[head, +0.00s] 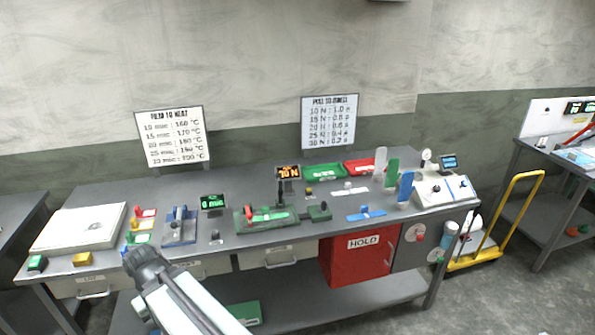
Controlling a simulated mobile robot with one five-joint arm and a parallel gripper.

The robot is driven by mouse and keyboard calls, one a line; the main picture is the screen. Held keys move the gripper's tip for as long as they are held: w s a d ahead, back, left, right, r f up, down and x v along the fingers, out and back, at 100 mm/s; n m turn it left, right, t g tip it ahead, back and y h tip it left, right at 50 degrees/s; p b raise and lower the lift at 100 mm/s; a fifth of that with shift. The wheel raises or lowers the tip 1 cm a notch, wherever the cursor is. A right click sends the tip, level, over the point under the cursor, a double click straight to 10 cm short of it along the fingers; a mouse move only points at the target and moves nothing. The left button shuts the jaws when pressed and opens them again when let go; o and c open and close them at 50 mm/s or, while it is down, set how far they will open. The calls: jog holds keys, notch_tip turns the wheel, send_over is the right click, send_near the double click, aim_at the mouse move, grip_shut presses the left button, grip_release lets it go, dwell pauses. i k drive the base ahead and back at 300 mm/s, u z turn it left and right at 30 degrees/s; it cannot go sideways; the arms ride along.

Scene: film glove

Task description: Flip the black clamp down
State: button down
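A green fixture (262,219) stands at the middle front of the grey bench. A black upright part (281,193), apparently the black clamp, rises at the fixture's right end, below a small orange-lit display reading 10 N (288,172). It looks raised, but it is small here. My gripper (138,256) is the dark end of my arm at the lower left, near the bench's front edge. It is well to the left of the fixture and apart from it. Its fingers are too small and dark to tell open from shut.
A blue fixture (180,228) and a green-lit display (213,202) stand between my gripper and the green fixture. Coloured upright paddles (404,187) and a white console (440,191) are at the right. A red HOLD box (352,262) is under the bench top.

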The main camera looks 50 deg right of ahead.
aim_at(278, 176)
jog(key=u, duration=0.15)
jog(key=i, duration=0.95)
jog(key=z, duration=0.1)
